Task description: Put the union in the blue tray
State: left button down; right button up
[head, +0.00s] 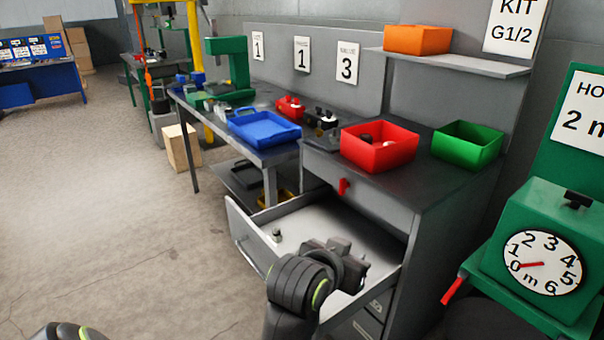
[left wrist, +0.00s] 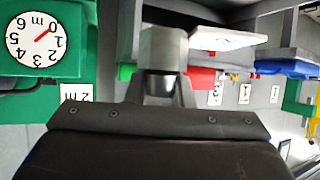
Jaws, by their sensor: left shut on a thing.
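The blue tray (head: 268,139) stands on the dark workbench past the open drawer, left of the red bin. It also shows upside down at the right of the left wrist view (left wrist: 287,68). My left gripper (head: 357,265) is above the open drawer, away from the tray. It is shut on a grey metal fitting with a wider angular end and a narrower round part, seen in the left wrist view (left wrist: 163,50), which I take to be the union. In the head view I cannot make the fitting out clearly from the gripper. My right gripper is not in view.
The open drawer (head: 250,232) has a small metal fitting (head: 277,235) lying in it. A red bin (head: 379,157) and a green bin (head: 467,151) stand on the cabinet top. An orange bin (head: 417,39) is on the shelf. A green gauge box (head: 530,232) stands at right.

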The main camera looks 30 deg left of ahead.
aim_at(262, 126)
jog(key=i+j+z, duration=0.3)
jog(key=j+z, duration=0.15)
jog(key=j, duration=1.4)
jog(key=j+z, duration=0.4)
jog(key=j, duration=1.5)
